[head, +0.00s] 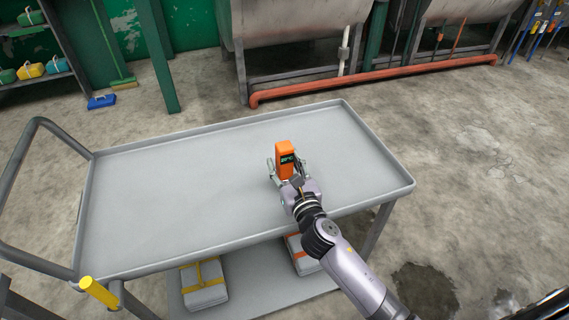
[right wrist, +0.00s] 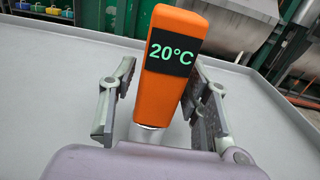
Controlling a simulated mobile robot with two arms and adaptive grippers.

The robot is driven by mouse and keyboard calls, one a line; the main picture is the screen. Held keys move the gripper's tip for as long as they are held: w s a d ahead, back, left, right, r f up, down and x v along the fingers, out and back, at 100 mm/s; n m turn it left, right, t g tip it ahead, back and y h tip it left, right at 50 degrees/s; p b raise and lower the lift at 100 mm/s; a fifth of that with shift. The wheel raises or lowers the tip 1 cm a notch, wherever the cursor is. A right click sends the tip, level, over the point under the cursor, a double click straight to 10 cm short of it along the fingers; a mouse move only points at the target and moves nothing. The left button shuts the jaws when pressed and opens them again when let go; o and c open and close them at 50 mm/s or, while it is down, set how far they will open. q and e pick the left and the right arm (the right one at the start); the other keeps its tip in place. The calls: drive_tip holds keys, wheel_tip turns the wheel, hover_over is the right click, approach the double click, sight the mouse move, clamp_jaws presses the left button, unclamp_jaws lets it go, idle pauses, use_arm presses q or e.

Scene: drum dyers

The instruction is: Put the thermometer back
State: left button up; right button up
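The thermometer (head: 285,151) is an orange block with a dark display reading 20°C. It is upright over the grey cart top (head: 180,190), right of the middle. My right gripper (head: 286,166) reaches it from the front right, with one finger on each side. In the right wrist view the thermometer (right wrist: 163,95) stands between the spread fingers, with a gap at the left finger and the right finger close to its side. A pale round part shows at its lower end; whether it rests on the cart is hidden. My left gripper is not in view.
The cart top is otherwise bare, with a raised rim and a handle (head: 18,165) at left. Bundles (head: 203,287) lie on its lower shelf. Behind are a red pipe (head: 370,80), large drums (head: 290,22), a blue brush head (head: 101,101) and a shelf (head: 40,75).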

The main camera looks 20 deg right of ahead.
drive_tip(key=shift+o, duration=0.5)
drive_tip(key=shift+r, duration=0.25)
drive_tip(key=s, duration=0.5)
drive_tip(key=s+b, duration=0.1)
drive_tip(key=s, duration=0.4)
drive_tip(key=shift+s+d+f, duration=0.15)
drive_tip(key=shift+s+d, duration=0.05)
drive_tip(key=shift+s, duration=0.8)
